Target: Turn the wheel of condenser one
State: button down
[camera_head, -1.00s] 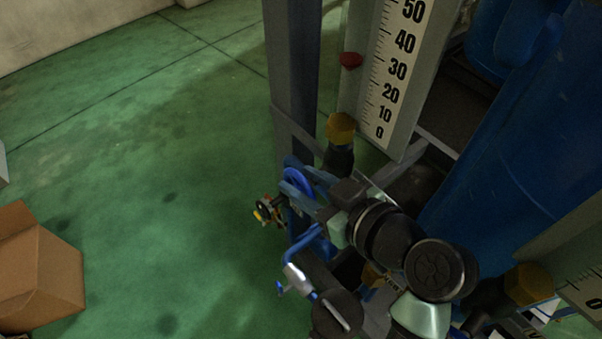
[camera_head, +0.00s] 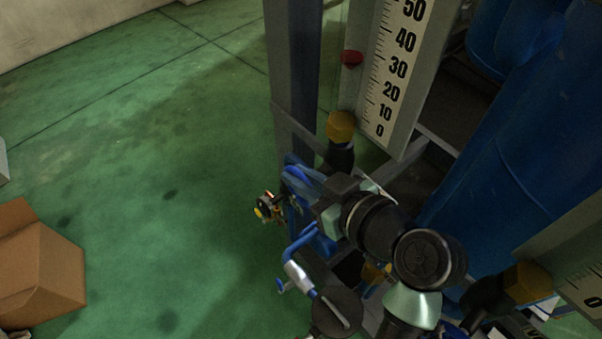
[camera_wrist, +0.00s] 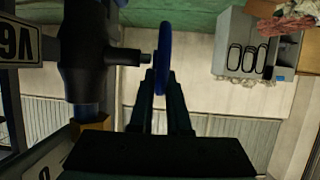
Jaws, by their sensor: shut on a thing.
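The blue wheel (camera_wrist: 164,48) shows edge-on in the wrist view, at the end of a short stem on a dark valve body (camera_wrist: 88,45). My gripper (camera_wrist: 161,78) is shut on the wheel's near rim, with the fingers on either side of it. In the head view the blue wheel (camera_head: 299,176) is at the centre, beside the grey upright post, and is partly covered by my arm. My gripper (camera_head: 314,186) reaches it from the right there, and its fingertips are hard to make out.
A gauge board (camera_head: 390,75) and a yellow fitting (camera_head: 340,126) stand above the wheel. A blue pipe with a small tap (camera_head: 297,270) is close below. A large blue vessel (camera_head: 500,180) is at right. A cardboard box (camera_head: 40,275) lies at left on open green floor.

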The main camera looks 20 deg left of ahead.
jog(key=shift+a+r+g+h+p, duration=0.25)
jog(key=shift+r+g+h+p, duration=0.2)
jog(key=shift+p, duration=0.45)
jog(key=shift+w+f+g+h+p, duration=0.15)
jog(key=shift+f+g+h+p, duration=0.1)
jog(key=shift+f+h+p, duration=0.15)
jog(key=c, duration=0.9)
grip_release()
jog(key=v, duration=1.3)
jog(key=shift+a, duration=0.1)
